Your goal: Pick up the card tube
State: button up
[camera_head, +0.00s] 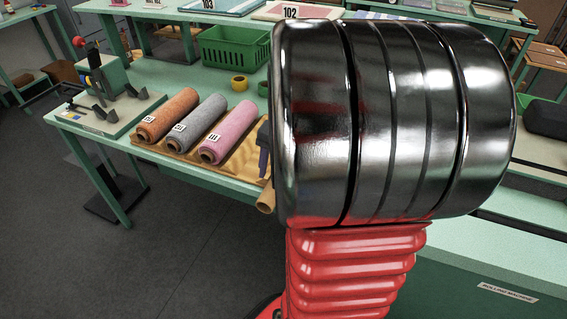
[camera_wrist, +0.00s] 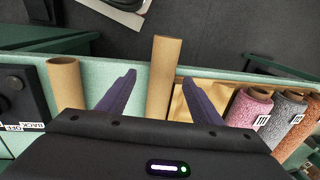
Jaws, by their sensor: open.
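A plain brown card tube (camera_wrist: 163,75) lies between the two purple fingers of my gripper (camera_wrist: 158,77) in the wrist view. The fingers are open, with a gap visible on each side of the tube. Its near end is hidden behind the gripper body. In the head view one end of a brown tube (camera_head: 266,201) sticks out past the table's front edge, below a dark finger; my arm hides the rest. A second brown tube (camera_wrist: 66,82) is at the left in the wrist view, outside the fingers.
Orange (camera_head: 168,114), grey (camera_head: 200,121) and pink (camera_head: 230,132) rolls lie on a wooden board (camera_head: 178,148) left of my gripper in the head view. A green basket (camera_head: 235,48) and a yellow tape roll (camera_head: 239,83) are behind. A dark device (camera_wrist: 18,105) stands left in the wrist view.

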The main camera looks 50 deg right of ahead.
jog(key=shift+w+a+f, duration=0.1)
jog(key=shift+w+f, duration=0.1)
jog(key=shift+f, duration=0.65)
jog(key=shift+w+a+f, duration=0.1)
jog(key=shift+w+f, duration=0.1)
jog(key=shift+f, duration=0.6)
jog(key=shift+w+f, duration=0.2)
jog(key=shift+f, duration=0.65)
jog(key=c, duration=1.3)
jog(key=shift+c, duration=0.2)
notch_tip(320, 180, up, 9)
jog(key=shift+r, duration=0.55)
